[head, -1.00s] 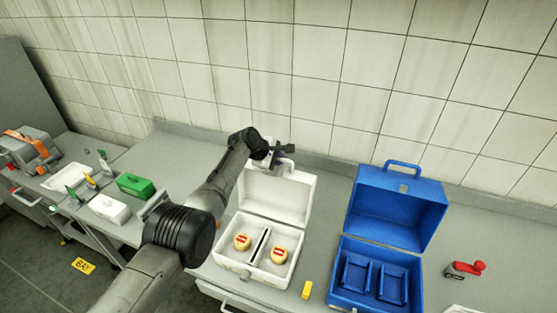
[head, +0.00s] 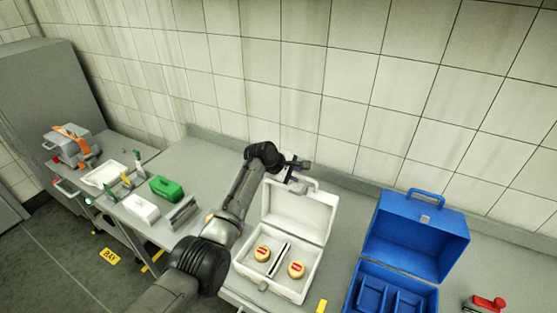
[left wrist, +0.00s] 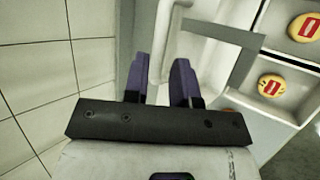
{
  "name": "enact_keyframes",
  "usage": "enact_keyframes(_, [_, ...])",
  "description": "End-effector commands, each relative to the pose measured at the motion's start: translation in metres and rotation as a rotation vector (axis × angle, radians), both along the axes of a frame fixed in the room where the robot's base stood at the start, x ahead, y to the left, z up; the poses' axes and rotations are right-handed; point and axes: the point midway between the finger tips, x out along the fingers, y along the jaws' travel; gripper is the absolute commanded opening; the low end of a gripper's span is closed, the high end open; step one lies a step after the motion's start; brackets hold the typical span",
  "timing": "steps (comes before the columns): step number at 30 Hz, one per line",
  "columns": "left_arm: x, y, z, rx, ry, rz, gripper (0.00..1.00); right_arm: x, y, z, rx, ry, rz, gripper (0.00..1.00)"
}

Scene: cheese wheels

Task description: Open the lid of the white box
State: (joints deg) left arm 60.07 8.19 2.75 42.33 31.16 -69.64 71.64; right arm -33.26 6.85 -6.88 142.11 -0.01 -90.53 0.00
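The white box (head: 252,277) stands on the counter with its lid (head: 300,214) raised, roughly upright at the back. Two yellow cheese wheels with red labels (head: 262,253) (head: 296,269) lie inside, one each side of a divider. My left gripper (head: 300,171) is at the top of the lid, beside its handle (head: 308,184). In the left wrist view its two dark fingers (left wrist: 160,80) are apart, with a pale part of the box close to them. Whether they touch the handle is unclear. My right gripper is not in view.
An open blue box (head: 416,235) stands to the right, with a red-handled item (head: 486,304) beyond it. A yellow block (head: 321,306) lies in front. A green box (head: 165,188) and a white block (head: 140,207) are at left. The tiled wall is close behind.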

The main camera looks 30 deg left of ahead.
Motion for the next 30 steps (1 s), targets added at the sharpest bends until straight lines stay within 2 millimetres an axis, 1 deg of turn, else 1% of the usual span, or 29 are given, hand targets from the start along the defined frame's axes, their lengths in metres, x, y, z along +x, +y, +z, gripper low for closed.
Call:
enact_keyframes(1, [-0.004, 0.004, 0.006, 0.001, -0.003, 0.001, 0.25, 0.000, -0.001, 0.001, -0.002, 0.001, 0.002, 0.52])
enact_keyframes(9, [-0.026, 0.019, 0.034, 0.000, -0.004, 0.001, 0.25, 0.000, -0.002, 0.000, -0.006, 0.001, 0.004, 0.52])
enact_keyframes(15, [-0.040, 0.027, 0.050, -0.001, -0.001, 0.001, 0.25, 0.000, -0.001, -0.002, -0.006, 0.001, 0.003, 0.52])
enact_keyframes(22, [-0.047, 0.032, 0.059, -0.002, -0.001, 0.002, 0.25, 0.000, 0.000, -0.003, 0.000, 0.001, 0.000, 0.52])
enact_keyframes(30, [-0.048, 0.032, 0.060, -0.001, 0.000, 0.002, 0.25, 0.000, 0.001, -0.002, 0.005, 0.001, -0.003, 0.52])
